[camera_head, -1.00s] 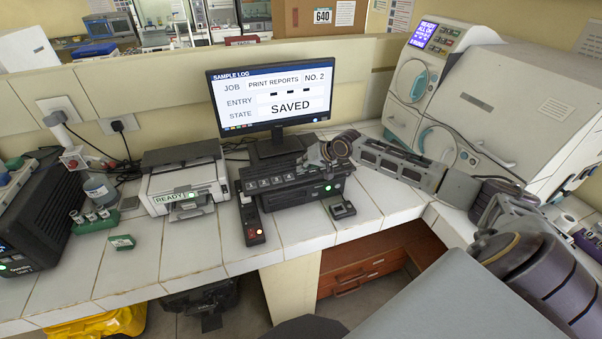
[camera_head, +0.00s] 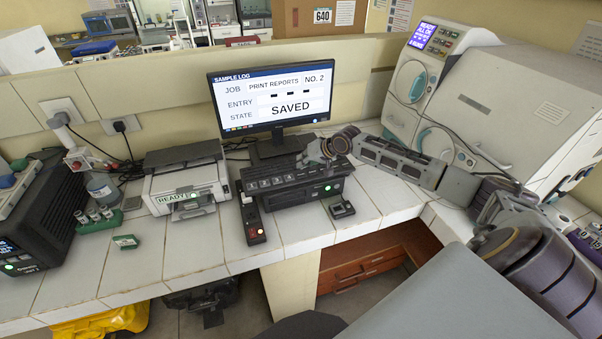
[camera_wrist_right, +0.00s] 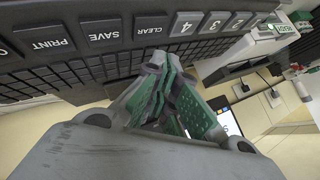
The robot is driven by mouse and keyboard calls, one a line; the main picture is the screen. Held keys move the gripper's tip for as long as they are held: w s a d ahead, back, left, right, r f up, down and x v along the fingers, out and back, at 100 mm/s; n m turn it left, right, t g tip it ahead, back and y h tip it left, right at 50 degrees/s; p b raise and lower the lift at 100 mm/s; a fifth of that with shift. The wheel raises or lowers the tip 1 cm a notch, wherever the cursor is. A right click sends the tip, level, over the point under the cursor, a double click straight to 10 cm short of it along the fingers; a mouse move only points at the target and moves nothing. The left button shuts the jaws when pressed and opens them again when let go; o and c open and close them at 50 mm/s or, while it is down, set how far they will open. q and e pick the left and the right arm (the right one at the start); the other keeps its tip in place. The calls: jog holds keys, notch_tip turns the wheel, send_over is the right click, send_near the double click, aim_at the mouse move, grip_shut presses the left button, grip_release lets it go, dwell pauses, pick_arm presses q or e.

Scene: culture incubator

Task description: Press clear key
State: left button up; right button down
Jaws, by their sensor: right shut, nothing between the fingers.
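The clear key (camera_wrist_right: 150,27) is a dark key with white lettering in the right wrist view, in a row with the save, print and number keys. The row sits on the black keypad unit (camera_head: 262,187) below the monitor in the head view. My right gripper (camera_wrist_right: 172,68) is shut and empty. Its green-padded fingertips are close to the key row, near the clear and 4 keys; I cannot tell whether they touch. My left gripper is out of view.
The monitor (camera_head: 270,95) reads PRINT REPORTS, NO. 2, SAVED. A printer (camera_head: 185,185) marked READY stands to the left. A black handset-like device (camera_head: 252,222) and a small dark device (camera_head: 342,208) lie in front. A large white incubator (camera_head: 520,105) stands right.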

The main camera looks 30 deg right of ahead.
aim_at(303, 173)
jog(key=shift+r+p, duration=0.45)
jog(key=shift+r, duration=0.2)
jog(key=shift+r+p, duration=0.35)
jog(key=shift+r, duration=0.85)
